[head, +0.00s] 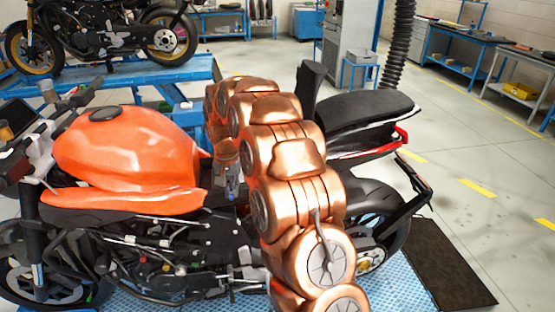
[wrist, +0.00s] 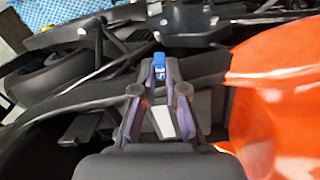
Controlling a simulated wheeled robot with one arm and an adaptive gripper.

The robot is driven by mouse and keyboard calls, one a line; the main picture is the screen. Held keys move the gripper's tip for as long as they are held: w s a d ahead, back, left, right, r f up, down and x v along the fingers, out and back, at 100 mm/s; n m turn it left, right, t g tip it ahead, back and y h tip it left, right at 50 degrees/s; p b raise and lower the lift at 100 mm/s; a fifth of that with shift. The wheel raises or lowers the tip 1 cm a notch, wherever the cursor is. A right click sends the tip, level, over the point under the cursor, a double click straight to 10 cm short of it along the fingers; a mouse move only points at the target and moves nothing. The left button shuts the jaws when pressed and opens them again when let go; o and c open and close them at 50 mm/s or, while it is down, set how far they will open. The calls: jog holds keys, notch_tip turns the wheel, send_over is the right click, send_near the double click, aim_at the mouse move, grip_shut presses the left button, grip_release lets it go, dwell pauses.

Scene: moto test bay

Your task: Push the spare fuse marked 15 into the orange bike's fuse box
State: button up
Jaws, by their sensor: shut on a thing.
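My gripper (wrist: 160,82) is shut on a small blue fuse (wrist: 160,66) at its fingertips. A pale mark shows on the fuse, too small to read surely. The gripper points down into the middle of the orange bike (head: 120,150), just behind its tank; the tank's orange side also shows at the right of the wrist view (wrist: 275,100). In the head view my gripper (head: 231,185) is partly hidden by my copper-coloured arm. I cannot make out the fuse box or whether the fuse touches it.
Dark frame parts lie close around the fingers. The bike's black seat (head: 365,110) is right of my arm. A second bike (head: 95,35) stands on a blue lift (head: 130,80) behind. A dark mat (head: 440,265) lies on the floor at the right, where the floor is otherwise open.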

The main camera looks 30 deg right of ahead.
jog(key=w+d+m+b, duration=0.1)
jog(key=w+d+m, duration=0.1)
jog(key=d+m, duration=0.6)
jog(key=w+d+r+m+b, duration=0.1)
jog(key=w+d+m+b, duration=0.1)
jog(key=d+m, duration=0.5)
jog(key=shift+w+d+r+m, duration=0.3)
jog(key=shift+w+d+m, duration=0.1)
jog(key=shift+d, duration=2.15)
jog(key=shift+f, duration=0.1)
jog(key=shift+f+b, duration=1.25)
jog(key=shift+f, duration=1.55)
jog(key=shift+w+a, duration=0.15)
jog(key=shift+a, duration=0.1)
jog(key=shift+f+b, duration=0.4)
jog(key=shift+f, duration=0.25)
